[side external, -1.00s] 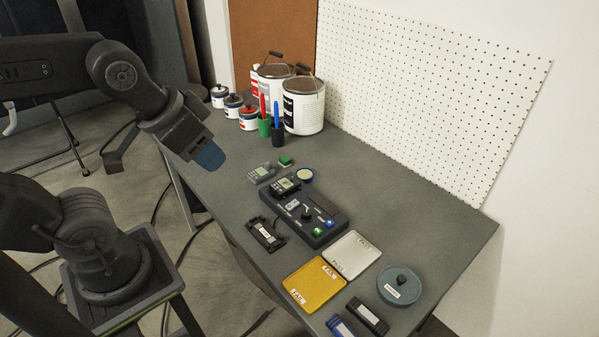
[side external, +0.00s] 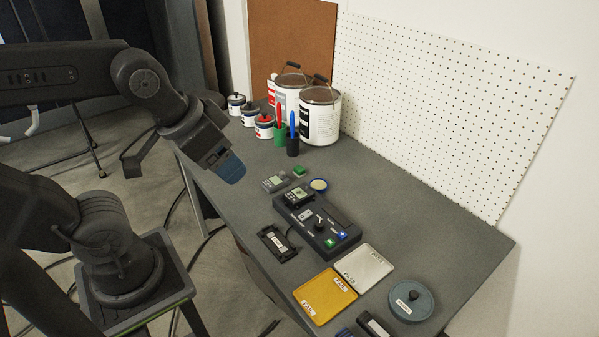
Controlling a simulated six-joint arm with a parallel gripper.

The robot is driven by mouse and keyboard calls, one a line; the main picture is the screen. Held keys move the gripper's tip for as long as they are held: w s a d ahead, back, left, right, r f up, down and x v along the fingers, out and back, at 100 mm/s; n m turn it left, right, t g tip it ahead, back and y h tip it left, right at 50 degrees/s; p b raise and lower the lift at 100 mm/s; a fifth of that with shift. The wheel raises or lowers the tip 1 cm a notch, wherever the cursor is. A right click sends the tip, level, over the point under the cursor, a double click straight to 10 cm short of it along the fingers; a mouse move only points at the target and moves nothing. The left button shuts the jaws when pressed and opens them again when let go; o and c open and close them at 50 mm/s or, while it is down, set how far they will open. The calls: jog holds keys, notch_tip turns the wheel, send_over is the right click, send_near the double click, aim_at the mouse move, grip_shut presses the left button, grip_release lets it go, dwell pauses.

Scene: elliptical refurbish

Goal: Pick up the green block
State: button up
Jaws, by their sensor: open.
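The small green block (side external: 299,170) sits on the grey table, just right of a small grey device with a screen (side external: 274,183). My gripper (side external: 231,172), with blue fingertips, hangs above the table's left edge, to the left of the block and apart from it. It is open and I see nothing held in it. The gap between its fingers is hard to make out from this side.
A black control box (side external: 318,222) and a round yellowish tin (side external: 319,185) stand near the block. Paint cans (side external: 320,117) and marker cups (side external: 292,146) stand behind. A yellow tray (side external: 325,296) and a white tray (side external: 363,267) lie in front. The table's right side is clear.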

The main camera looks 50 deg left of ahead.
jog(key=g, duration=0.1)
send_over(299, 168)
jog(key=s, duration=0.3)
jog(key=f, duration=3.1)
jog(key=shift+w+a+f, duration=0.2)
jog(key=shift+f, duration=0.1)
jog(key=shift+d+x, duration=0.2)
jog(key=shift+x, duration=2.65)
jog(key=shift+c, duration=0.2)
